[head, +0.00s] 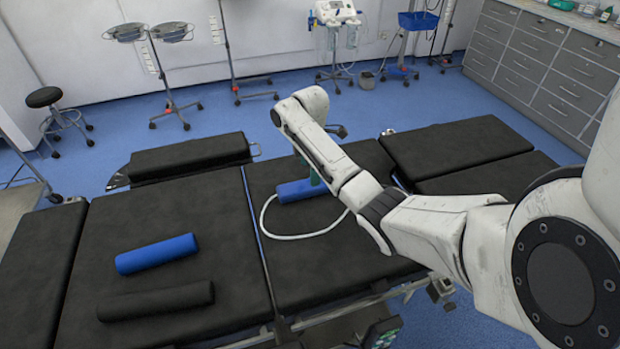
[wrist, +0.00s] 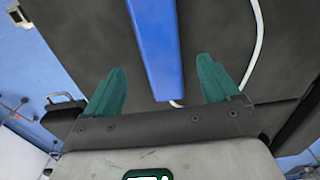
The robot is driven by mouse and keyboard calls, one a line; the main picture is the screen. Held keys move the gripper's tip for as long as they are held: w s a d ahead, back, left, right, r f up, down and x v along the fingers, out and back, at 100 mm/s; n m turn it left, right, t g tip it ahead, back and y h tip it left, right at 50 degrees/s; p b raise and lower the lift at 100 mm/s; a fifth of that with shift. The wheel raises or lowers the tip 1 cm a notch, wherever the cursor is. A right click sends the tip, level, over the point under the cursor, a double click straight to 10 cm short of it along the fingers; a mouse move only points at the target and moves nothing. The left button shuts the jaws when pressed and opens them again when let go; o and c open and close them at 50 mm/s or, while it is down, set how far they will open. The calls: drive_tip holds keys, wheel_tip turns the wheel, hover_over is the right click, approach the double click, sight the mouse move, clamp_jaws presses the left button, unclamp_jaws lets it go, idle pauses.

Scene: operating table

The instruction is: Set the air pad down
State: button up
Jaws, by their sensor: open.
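The air pad (head: 292,191) is a blue roll with a white hose (head: 265,225) curving from it. It appears to lie on the black padded top of the operating table (head: 325,262), in the middle section. My gripper (head: 308,172), with green fingers, is at the pad, partly hidden by my arm in the head view. In the wrist view the gripper (wrist: 162,72) is open. The near end of the pad (wrist: 155,45) shows between the fingers, with a gap on each side, and the hose (wrist: 258,40) passes on the right.
A second blue roll (head: 157,253) and a black roll (head: 155,301) lie on the left section of the table. A raised black side pad (head: 190,156) runs along the far edge. The table top between the rolls and the hose is clear.

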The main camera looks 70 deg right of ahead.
wheel_tip(320, 180, up, 6)
drive_tip(key=shift+f, duration=0.1)
